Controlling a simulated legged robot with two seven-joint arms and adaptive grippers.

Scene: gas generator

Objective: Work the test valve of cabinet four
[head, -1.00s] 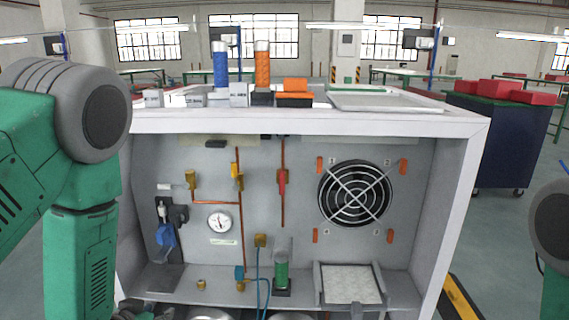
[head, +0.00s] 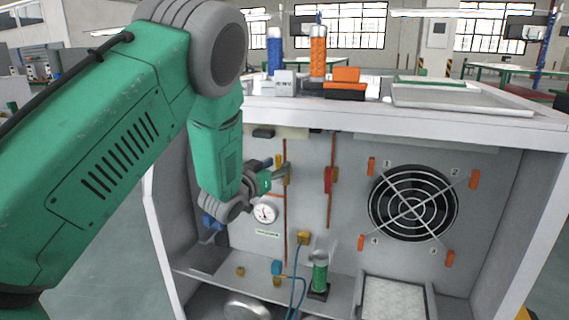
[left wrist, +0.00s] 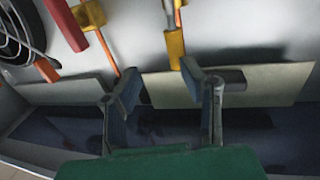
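In the open grey cabinet, a yellow valve (head: 287,175) sits on a copper pipe on the back panel. A red-handled valve (head: 328,180) is on another pipe to its right. My left gripper (head: 279,171) is at the yellow valve and partly covers it. In the left wrist view, its two fingers (left wrist: 163,86) are apart, with nothing between them. A yellow valve body (left wrist: 175,48) shows just beyond the fingers, and a red handle (left wrist: 65,25) shows at upper left. I cannot tell whether a finger touches the valve. No label tells me which is the test valve.
A round gauge (head: 265,212) is just below my gripper. A fan (head: 413,203) with orange clips is at right. A green-filled cylinder (head: 320,272) and a blue hose (head: 300,285) are below. Blue and orange cylinders (head: 318,52) stand on the cabinet top.

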